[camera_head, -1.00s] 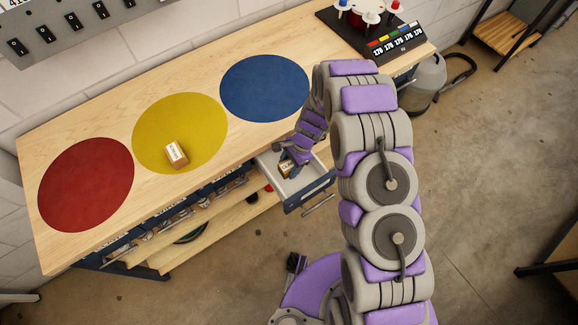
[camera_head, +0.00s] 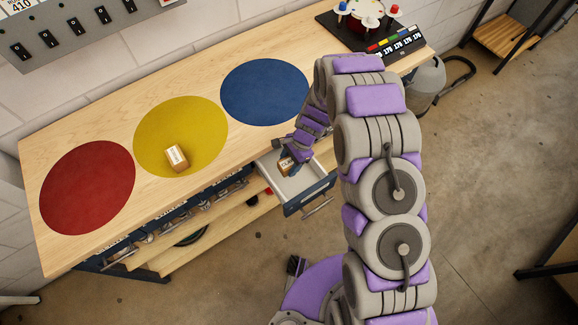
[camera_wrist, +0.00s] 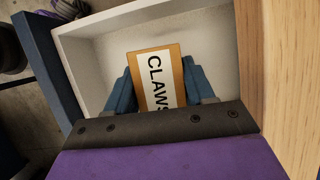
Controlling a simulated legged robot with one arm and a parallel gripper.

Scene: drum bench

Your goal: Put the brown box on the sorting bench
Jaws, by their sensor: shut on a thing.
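A brown box (camera_wrist: 174,82) with a white label reading "CLAWS" sits between the blue fingers of my gripper (camera_wrist: 160,88) in the wrist view. My gripper is shut on it. In the head view the held box (camera_head: 286,165) is at the open drawer (camera_head: 318,188), over its left part, and my gripper (camera_head: 291,160) partly hides it. A second brown box (camera_head: 176,157) with a white label lies on the yellow circle (camera_head: 205,128) of the sorting bench (camera_head: 130,125). The bench top is pale wood.
The bench also has a red circle (camera_head: 88,188) and a blue circle (camera_head: 264,91), both empty. A black stand with coloured labels (camera_head: 395,45) is at the right end. A lower shelf (camera_head: 215,222) shows under the bench. A grey panel with switches (camera_head: 75,30) hangs behind.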

